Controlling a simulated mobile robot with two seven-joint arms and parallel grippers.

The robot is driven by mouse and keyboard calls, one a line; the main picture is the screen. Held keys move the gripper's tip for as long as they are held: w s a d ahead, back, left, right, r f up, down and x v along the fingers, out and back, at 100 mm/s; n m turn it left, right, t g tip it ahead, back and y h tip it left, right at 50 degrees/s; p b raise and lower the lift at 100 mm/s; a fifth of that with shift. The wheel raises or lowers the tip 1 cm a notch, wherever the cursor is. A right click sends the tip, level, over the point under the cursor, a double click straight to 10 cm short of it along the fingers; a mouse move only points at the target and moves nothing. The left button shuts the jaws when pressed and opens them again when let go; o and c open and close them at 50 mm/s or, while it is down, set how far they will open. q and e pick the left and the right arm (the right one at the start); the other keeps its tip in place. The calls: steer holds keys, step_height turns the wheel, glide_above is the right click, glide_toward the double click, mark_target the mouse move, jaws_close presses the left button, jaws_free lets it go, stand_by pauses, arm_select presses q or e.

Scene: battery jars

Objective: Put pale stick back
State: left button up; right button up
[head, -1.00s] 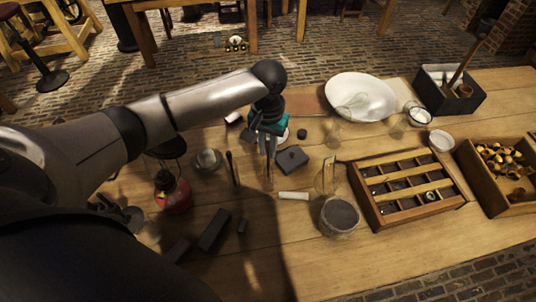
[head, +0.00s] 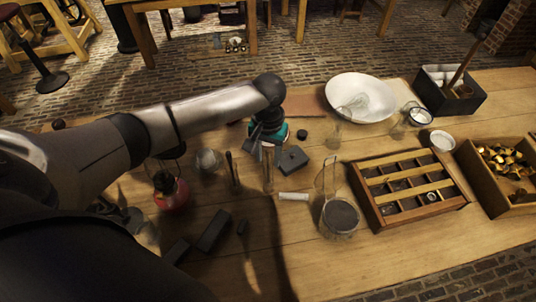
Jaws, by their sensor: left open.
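The pale stick (head: 293,196) is a short whitish bar lying flat on the wooden table, left of the round jar with a dark top. My left gripper (head: 266,158) is open and points down, above and to the left of the stick in the picture, apart from it. Nothing shows between its fingers, though the fingertips are small and partly confused with a clear glass tube (head: 268,180) just below them. A dark open box (head: 447,100) at the back right holds several white cylinders. My right gripper is not in view.
A dark block (head: 292,160) lies close right of the gripper, and a teal round thing (head: 283,131) behind it. A glass jar with a dark top (head: 339,218), a divided wooden tray (head: 408,208) and a white bowl (head: 360,96) stand to the right.

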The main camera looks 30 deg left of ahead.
arm_select(q)
step_height(320, 180, up, 12)
steer(key=shift+r+p, duration=0.15)
steer(key=shift+p, duration=0.75)
